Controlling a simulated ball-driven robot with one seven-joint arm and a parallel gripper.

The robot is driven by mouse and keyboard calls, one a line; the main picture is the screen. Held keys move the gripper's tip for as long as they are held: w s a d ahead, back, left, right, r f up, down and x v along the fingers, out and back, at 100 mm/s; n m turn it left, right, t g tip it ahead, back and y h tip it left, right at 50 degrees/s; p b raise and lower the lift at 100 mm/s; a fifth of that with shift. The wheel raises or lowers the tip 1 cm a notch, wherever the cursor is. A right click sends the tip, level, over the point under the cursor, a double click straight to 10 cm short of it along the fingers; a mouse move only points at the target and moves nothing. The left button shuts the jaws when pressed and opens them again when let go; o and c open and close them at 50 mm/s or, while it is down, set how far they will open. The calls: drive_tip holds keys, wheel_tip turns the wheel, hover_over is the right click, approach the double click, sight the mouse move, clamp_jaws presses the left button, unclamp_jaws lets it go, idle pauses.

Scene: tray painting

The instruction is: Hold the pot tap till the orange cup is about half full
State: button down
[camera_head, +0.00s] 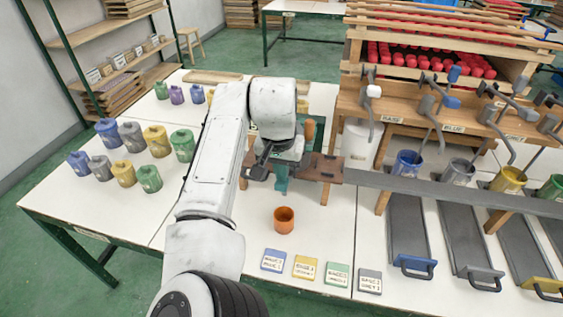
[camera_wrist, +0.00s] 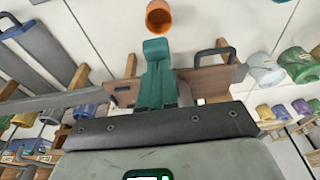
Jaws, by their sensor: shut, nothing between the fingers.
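The orange cup (camera_head: 284,219) stands upright on the white table in the head view, in front of a small brown wooden stand (camera_head: 325,173). It also shows at the top of the wrist view (camera_wrist: 158,18). Its inside looks orange-brown; I cannot tell how full it is. My gripper (camera_head: 281,187), with teal fingers, is shut and empty. It points down over the stand's front, behind and above the cup, apart from it. The fingers also show in the wrist view (camera_wrist: 155,48). I cannot clearly make out the pot tap; my arm hides part of the stand.
Labelled cards (camera_head: 305,267) lie in front of the cup. A dispenser rack (camera_head: 390,105) with levers stands at right, above grey trays (camera_head: 407,235). Coloured pots (camera_head: 155,140) stand at left. Table around the cup is clear.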

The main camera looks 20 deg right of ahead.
sight(280, 191)
drive_tip(key=shift+s+a+f+t+h+b, duration=0.1)
drive_tip(key=shift+s+f+t+h+b, duration=0.15)
drive_tip(key=shift+f+b, duration=0.15)
drive_tip(key=shift+s+a+f+t+h+b, duration=0.1)
drive_tip(key=shift+f+t+h+b, duration=0.15)
drive_tip(key=shift+f, duration=0.15)
drive_tip(key=f+b, duration=0.1)
drive_tip(key=t+h+b, duration=0.1)
drive_tip(key=f+t+b, duration=0.1)
drive_tip(key=shift+s+a+f+h+b, duration=0.25)
drive_tip(key=shift+s+f+h+b, duration=0.05)
drive_tip(key=shift+s, duration=0.1)
drive_tip(key=shift+a+f+t+h+b, duration=0.1)
drive_tip(key=shift+f+t+h+b, duration=0.2)
drive_tip(key=shift+t+b, duration=0.4)
drive_tip(key=shift+s, duration=0.1)
drive_tip(key=shift+f, duration=0.2)
idle(0.9)
drive_tip(key=shift+r, duration=0.1)
